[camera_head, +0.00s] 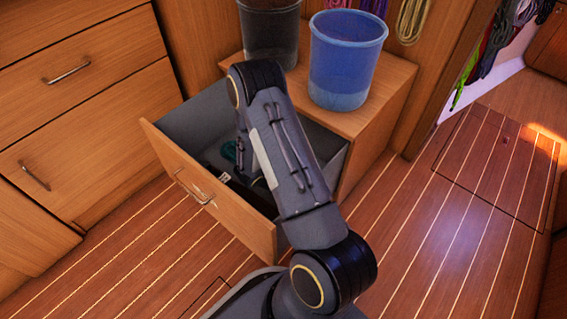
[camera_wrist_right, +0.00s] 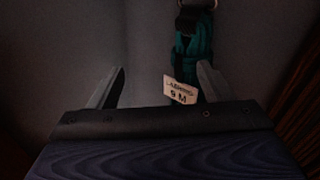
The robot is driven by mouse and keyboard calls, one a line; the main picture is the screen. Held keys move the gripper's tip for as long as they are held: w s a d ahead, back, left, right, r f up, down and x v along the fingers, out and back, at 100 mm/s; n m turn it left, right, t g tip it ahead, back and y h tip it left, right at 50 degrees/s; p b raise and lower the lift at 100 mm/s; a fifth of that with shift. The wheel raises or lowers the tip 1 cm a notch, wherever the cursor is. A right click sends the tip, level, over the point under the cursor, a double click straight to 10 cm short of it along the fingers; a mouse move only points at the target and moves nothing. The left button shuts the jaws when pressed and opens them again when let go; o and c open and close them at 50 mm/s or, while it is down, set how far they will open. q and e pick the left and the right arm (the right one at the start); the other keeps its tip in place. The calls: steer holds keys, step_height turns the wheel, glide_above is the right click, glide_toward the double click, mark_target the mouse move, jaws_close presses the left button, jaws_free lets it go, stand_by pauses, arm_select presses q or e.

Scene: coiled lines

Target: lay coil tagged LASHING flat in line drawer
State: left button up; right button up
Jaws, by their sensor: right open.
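The line drawer (camera_head: 210,205) is pulled open, and my right arm reaches down into it in the head view. A teal coil (camera_wrist_right: 192,45) shows in the right wrist view with a white tag (camera_wrist_right: 181,91) reading LASHING, 9 M. A metal ring or clip sits at its top. A small teal part (camera_head: 229,151) shows inside the drawer in the head view. My right gripper (camera_wrist_right: 160,70) is open; the coil lies near its right finger, with the tag in the gap. The arm hides much of the drawer's inside. My left gripper is not in view.
A blue bucket (camera_head: 347,62) and a dark bucket (camera_head: 270,35) stand on the cabinet top behind the drawer. Coiled lines (camera_head: 411,18) hang on the wall behind. Closed drawers (camera_head: 85,130) are at the left. The striped floor at the right is clear.

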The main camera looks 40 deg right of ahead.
step_height(320, 180, up, 31)
steer(key=p, duration=1)
steer(key=shift+f, duration=0.2)
steer(key=s+a+r+m+t+y, duration=0.2)
steer(key=s+a+r+y, duration=0.4)
steer(key=s+a, duration=0.4)
steer(key=s+a+r+m+t+y, duration=0.25)
steer(key=s+a+r+y, duration=0.45)
steer(key=a, duration=0.6)
step_height(320, 180, up, 31)
steer(key=p, duration=3.2)
steer(key=shift+s+a+p, duration=0.2)
steer(key=shift+s+p, duration=0.1)
steer(key=shift+s, duration=0.1)
